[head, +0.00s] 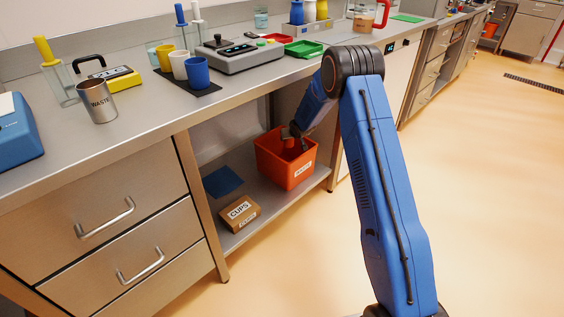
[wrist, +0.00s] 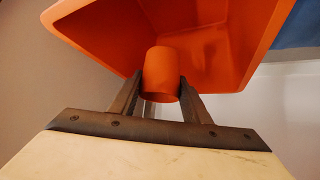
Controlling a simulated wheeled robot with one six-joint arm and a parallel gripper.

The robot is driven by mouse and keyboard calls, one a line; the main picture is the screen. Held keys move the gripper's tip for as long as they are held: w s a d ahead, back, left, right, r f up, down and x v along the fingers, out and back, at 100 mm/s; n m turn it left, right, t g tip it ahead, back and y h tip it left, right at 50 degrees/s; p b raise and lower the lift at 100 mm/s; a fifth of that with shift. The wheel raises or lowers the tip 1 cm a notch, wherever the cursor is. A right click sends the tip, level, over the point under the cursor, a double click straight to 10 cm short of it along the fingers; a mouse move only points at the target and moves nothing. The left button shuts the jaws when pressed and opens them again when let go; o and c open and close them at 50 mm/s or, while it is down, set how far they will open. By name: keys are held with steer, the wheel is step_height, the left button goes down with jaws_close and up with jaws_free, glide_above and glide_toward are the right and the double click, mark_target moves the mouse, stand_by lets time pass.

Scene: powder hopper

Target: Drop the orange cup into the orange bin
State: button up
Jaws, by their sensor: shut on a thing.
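The orange bin (head: 284,165) stands on the lower shelf under the counter, with a white label on its front. My gripper (head: 294,134) reaches down to the bin's opening. In the wrist view my gripper (wrist: 160,90) has its two dark fingers on either side of the orange cup (wrist: 161,72) and is shut on it. The cup shows against the inside of the orange bin (wrist: 225,45), within its rim in that view. How deep the cup sits in the bin I cannot tell. In the head view I cannot clearly make out the cup.
A cardboard box marked CUPS (head: 240,213) and a blue mat (head: 223,181) share the shelf. The counter above holds a metal WASTE jug (head: 98,101), a blue cup (head: 197,73), a grey scale (head: 234,56) and a green tray (head: 303,48). The floor at right is clear.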

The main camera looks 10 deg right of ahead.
steer(key=o, duration=1.2)
steer(key=v, duration=1.7)
steer(key=shift+s+r, duration=0.1)
steer(key=shift+r, duration=0.1)
